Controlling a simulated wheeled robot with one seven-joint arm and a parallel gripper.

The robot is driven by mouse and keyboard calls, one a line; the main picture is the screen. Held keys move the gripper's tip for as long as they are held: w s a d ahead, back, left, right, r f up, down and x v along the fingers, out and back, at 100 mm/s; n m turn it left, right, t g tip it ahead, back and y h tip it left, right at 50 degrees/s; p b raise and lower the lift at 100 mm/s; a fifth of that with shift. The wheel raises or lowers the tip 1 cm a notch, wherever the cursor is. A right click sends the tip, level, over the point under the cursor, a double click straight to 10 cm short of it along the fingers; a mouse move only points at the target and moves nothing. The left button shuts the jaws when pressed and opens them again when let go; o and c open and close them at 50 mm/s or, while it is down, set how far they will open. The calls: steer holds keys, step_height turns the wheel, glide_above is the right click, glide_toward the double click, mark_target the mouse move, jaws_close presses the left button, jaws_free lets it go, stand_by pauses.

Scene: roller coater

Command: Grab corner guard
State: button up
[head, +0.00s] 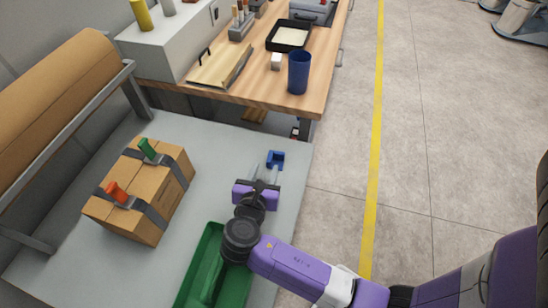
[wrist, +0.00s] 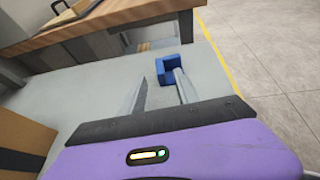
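The corner guard looks like a small blue angled block (head: 275,159) lying on the grey table, near its far right corner. It also shows in the wrist view (wrist: 174,70), just beyond my fingertips. My gripper (head: 264,166) is above the grey table with its two pale fingers spread apart, pointing at the block. In the wrist view my gripper (wrist: 168,76) is open with nothing between the fingers. The right finger overlaps the block's near edge in the picture; I cannot tell whether they touch.
A cardboard box (head: 143,188) with straps and red and green handles stands on the grey table (head: 222,150) to the left. A green bin (head: 196,278) is in front. A wooden workbench (head: 262,78) with a blue cup (head: 299,73) stands behind. Open floor lies right.

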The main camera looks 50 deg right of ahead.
mark_target(268, 162)
steer(key=x, duration=0.5)
steer(key=shift+a, duration=0.1)
jaws_close()
